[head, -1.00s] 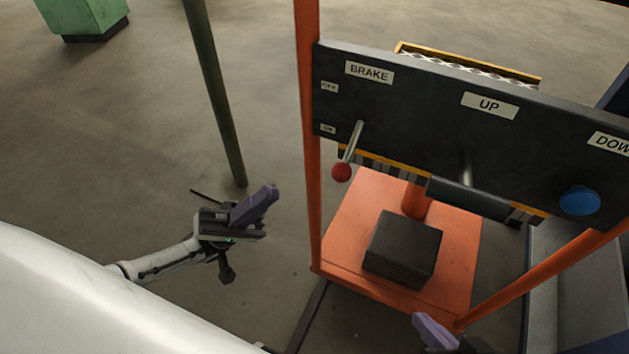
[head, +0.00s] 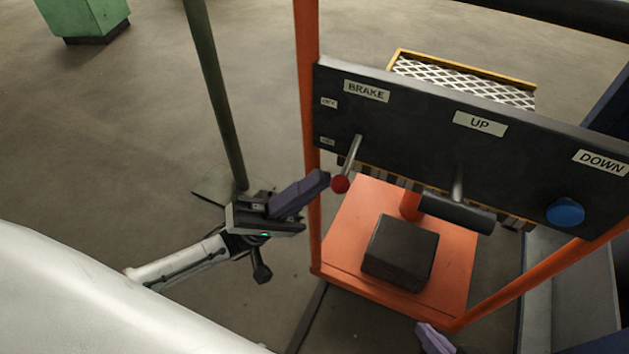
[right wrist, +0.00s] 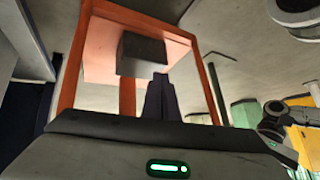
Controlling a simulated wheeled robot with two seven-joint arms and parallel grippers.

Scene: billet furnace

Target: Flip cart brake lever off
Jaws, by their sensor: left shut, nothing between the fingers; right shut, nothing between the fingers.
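The brake lever is a short metal rod (head: 354,155) with a red ball knob (head: 341,184), below the BRAKE label (head: 367,91) on the cart's dark panel (head: 420,127). The lever points down, near the lower of two small labels; the upper one (head: 329,103) reads OFF. My left gripper (head: 322,179) is shut and empty, its tips just left of the red knob, by the orange post. I cannot tell whether it touches the knob. My right gripper (head: 434,338) is at the bottom edge, low by the cart's base; its shut fingers also show in the right wrist view (right wrist: 160,92).
The orange cart frame (head: 307,120) stands in front of me, with a dark block (head: 400,250) on its base. The panel also bears a black handle (head: 457,211) under UP and a blue knob (head: 566,212) under DOWN. A dark green post (head: 215,90) stands left.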

